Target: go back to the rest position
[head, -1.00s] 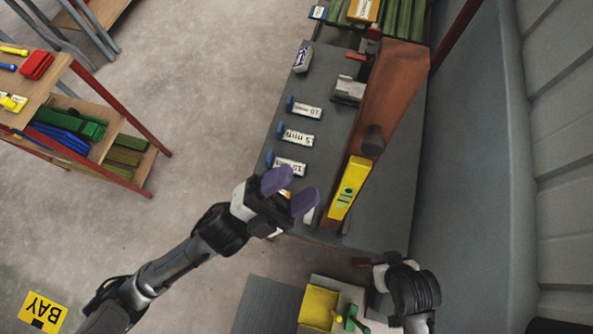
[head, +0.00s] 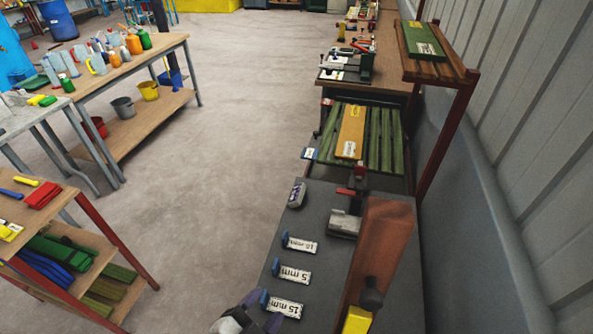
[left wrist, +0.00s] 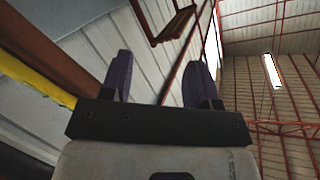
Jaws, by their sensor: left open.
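My left gripper (head: 262,312) shows only in part at the bottom edge of the head view, beside the 15 mm label on the grey bench top (head: 318,222). In the left wrist view its two purple fingers (left wrist: 160,78) stand wide apart with nothing between them. Beyond them are the wall panels and the roof. The rest of the left arm is cut off by the frame. My right gripper is in neither view now.
On the grey bench are a brown upright panel (head: 382,250), a yellow piece (head: 357,320) and labels such as the 5 mm one (head: 292,272). A green slatted rack (head: 381,138) lies beyond. A shelf (head: 440,66) rises at right. Open floor (head: 215,130) lies left.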

